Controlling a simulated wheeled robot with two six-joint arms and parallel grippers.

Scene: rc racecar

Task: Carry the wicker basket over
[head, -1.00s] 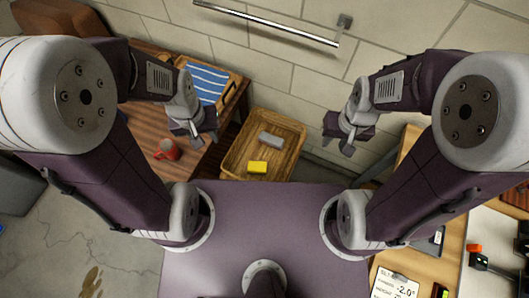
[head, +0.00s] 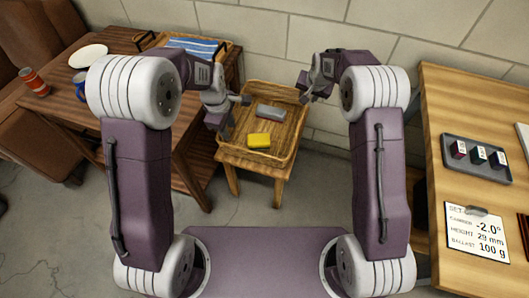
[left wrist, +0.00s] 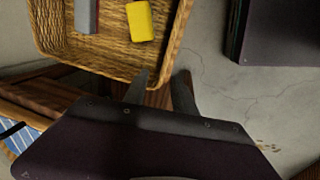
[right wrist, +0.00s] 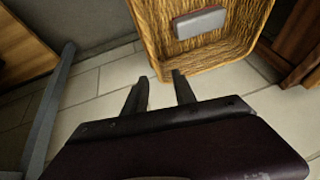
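The wicker basket (head: 229,151) is a shallow woven tray standing on a small wooden stand. A yellow block (head: 259,140) and a grey block (head: 270,112) lie in it. My left gripper (head: 235,116) is at the basket's left side, fingers apart. In the left wrist view the basket's corner (left wrist: 172,50) shows by its fingertips (left wrist: 165,82); I cannot tell if the rim is between them. My right gripper (head: 303,89) is at the basket's right side, open and empty. In the right wrist view its fingertips (right wrist: 159,84) are just short of the basket rim (right wrist: 160,62).
A wooden table (head: 62,103) on the left holds a white plate (head: 88,56), a can (head: 34,82), a blue mug (head: 79,85) and a striped blue cloth (head: 195,46). A workbench (head: 450,100) stands on the right. A wall is behind the basket; floor is clear in front.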

